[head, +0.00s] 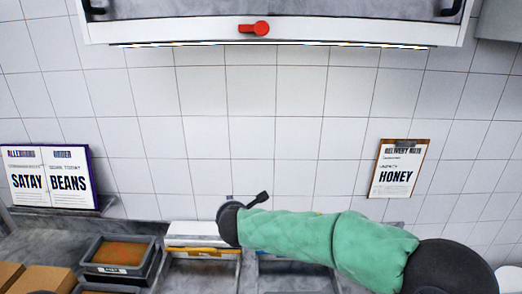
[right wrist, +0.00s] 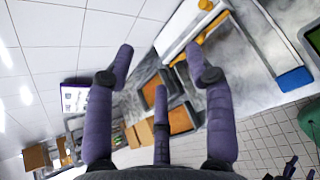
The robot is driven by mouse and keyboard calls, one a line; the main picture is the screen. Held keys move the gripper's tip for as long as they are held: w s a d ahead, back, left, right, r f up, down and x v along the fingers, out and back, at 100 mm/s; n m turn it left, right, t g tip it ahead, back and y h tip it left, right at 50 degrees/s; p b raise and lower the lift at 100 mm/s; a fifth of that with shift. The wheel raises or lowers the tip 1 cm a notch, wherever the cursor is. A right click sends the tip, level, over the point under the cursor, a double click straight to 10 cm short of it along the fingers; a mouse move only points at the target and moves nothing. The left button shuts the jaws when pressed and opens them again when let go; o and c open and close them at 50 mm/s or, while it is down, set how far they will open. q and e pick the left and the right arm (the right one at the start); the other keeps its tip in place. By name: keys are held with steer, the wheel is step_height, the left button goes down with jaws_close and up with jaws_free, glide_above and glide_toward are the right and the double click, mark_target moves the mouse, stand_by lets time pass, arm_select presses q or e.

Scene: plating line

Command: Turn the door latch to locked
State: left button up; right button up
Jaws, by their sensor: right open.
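The door latch (head: 254,28) is a red lever with a round end on the right and a short arm pointing left, lying roughly level. It sits on the lower white frame of the cabinet door (head: 180,28) at the top of the head view. My right gripper (head: 258,199) is well below the latch and apart from it, at the end of my green-sleeved arm; a dark finger points up and right. In the right wrist view the gripper (right wrist: 160,62) has its fingers spread with nothing between them. The latch does not show clearly there. My left gripper is not in view.
A pan of orange food (head: 120,254) stands on the counter at lower left, near brown boxes (head: 42,278). An open sign (head: 50,180) stands at left. A honey clipboard (head: 399,168) is on the wall at right. The tiled wall below the cabinet is clear.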

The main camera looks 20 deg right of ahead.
step_height(320, 180, up, 21)
steer(key=s+d+n+t+h, duration=0.1)
steer(key=s+n+t, duration=0.15)
steer(key=t, duration=0.25)
steer(key=n+t+h, duration=0.2)
steer(key=t+h, duration=0.3)
steer(key=t, duration=0.1)
glide_toward(261, 31)
steer(key=shift+m, duration=0.25)
steer(key=p+x, duration=0.3)
steer(key=x, duration=0.6)
steer(key=shift+w+d+r, duration=0.1)
steer(key=shift+w+d, duration=0.05)
steer(key=shift+c, duration=0.3)
jaws_close()
